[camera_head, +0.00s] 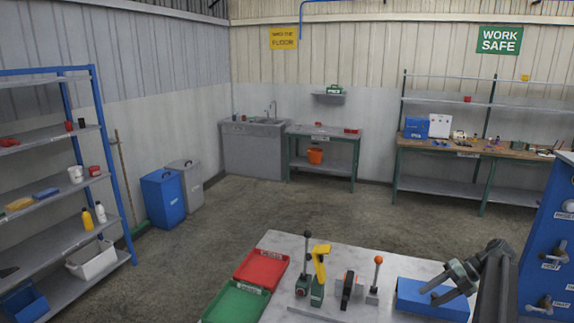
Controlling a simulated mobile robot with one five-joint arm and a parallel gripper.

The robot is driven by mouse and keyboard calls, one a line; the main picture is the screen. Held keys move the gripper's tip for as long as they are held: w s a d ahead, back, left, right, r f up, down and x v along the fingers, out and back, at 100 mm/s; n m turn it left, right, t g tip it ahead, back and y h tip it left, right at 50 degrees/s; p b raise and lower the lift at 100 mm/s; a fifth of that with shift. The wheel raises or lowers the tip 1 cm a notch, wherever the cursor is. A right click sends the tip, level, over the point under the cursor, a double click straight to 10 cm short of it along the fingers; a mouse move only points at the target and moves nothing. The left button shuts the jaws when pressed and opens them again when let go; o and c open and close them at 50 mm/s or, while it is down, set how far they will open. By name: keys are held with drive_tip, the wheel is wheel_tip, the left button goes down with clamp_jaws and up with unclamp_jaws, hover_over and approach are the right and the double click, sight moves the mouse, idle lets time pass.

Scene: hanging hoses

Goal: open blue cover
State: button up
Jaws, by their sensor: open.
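A low blue box-shaped cover (415,305) sits at the right part of the grey bench top. It looks closed, and no gap shows along its edges. My gripper (430,296) comes in from the right, and its two dark fingers are apart. The fingertips overlap the blue cover in the picture, with nothing between them. I cannot tell whether they touch it or hover over it. The cover's right end is partly hidden behind my gripper and arm.
On the bench (290,243) stand a yellow-handled lever (319,265), a black-knobbed lever (305,262), an orange-knobbed lever (375,275), a red tray (262,268) and a green tray (236,303). A blue panel (548,245) rises at right. The floor beyond is clear.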

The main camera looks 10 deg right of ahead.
drive_tip(key=w+a+f+n+g+h, duration=0.1)
drive_tip(key=w+a+n+g, duration=0.15)
drive_tip(key=a, duration=1.15)
drive_tip(key=w+a+f+n+g, duration=0.1)
drive_tip(key=w+a+n, duration=0.15)
drive_tip(key=a, duration=1.05)
drive_tip(key=s+a+f+n+h, duration=0.2)
drive_tip(key=s+a+n, duration=0.1)
drive_tip(key=a+n, duration=0.45)
drive_tip(key=s+a+f+n+h, duration=0.1)
drive_tip(key=s+a+n+h, duration=0.15)
drive_tip(key=a+n, duration=0.45)
drive_tip(key=s+n+h, duration=0.1)
drive_tip(key=n, duration=0.6)
drive_tip(key=s+d+f+n+t+h, duration=0.1)
drive_tip(key=n, duration=0.6)
drive_tip(key=s+f+n+h, duration=0.1)
drive_tip(key=n, duration=0.6)
drive_tip(key=shift+s+d+f+n+h, duration=0.15)
drive_tip(key=shift+s+d+n+h, duration=0.1)
drive_tip(key=shift+s+d+n, duration=0.1)
